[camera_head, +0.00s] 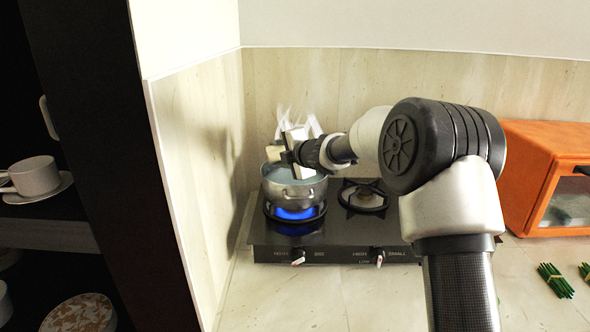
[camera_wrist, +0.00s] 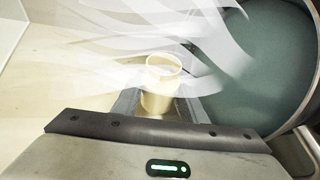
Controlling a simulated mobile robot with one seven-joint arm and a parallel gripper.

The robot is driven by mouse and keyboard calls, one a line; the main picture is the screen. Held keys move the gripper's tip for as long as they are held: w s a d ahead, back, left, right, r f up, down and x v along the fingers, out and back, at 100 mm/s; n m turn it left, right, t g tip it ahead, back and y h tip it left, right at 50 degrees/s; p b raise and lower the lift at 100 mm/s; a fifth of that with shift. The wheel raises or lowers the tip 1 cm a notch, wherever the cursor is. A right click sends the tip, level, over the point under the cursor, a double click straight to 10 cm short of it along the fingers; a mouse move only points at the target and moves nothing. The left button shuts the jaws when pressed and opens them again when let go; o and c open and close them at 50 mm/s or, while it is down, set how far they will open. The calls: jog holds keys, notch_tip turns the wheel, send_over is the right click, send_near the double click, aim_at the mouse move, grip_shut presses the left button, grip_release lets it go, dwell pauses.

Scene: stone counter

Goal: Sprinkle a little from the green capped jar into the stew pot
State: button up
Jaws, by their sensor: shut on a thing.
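The stew pot (camera_head: 297,190) is a silver metal pot standing on the left burner over a blue flame. In the wrist view its round opening (camera_wrist: 262,70), with blue-green contents, fills the right side. My gripper (camera_head: 284,152) is above the pot, tilted sideways. It is shut on a pale yellow, cup-shaped jar (camera_wrist: 162,75), which shows between the fingers in the wrist view, beside the pot's opening. In the head view a small cream part of the jar (camera_head: 273,153) shows left of the fingers. I cannot see a green cap.
White steam (camera_wrist: 140,45) rises over the pot. The black stove (camera_head: 335,235) has an empty right burner (camera_head: 366,194). A wall stands close on the left. An orange oven (camera_head: 530,165) and green bundles (camera_head: 556,280) are at the right. A dark shelf holds a cup (camera_head: 35,176).

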jog(key=shift+d+r+m+y+p, duration=0.25)
jog(key=shift+r+m+y, duration=0.25)
jog(key=shift+m, duration=0.25)
jog(key=shift+d+r+m+y+p, duration=0.1)
jog(key=shift+r+m+y+p, duration=0.25)
jog(key=shift+m+y, duration=0.35)
dwell(5.6)
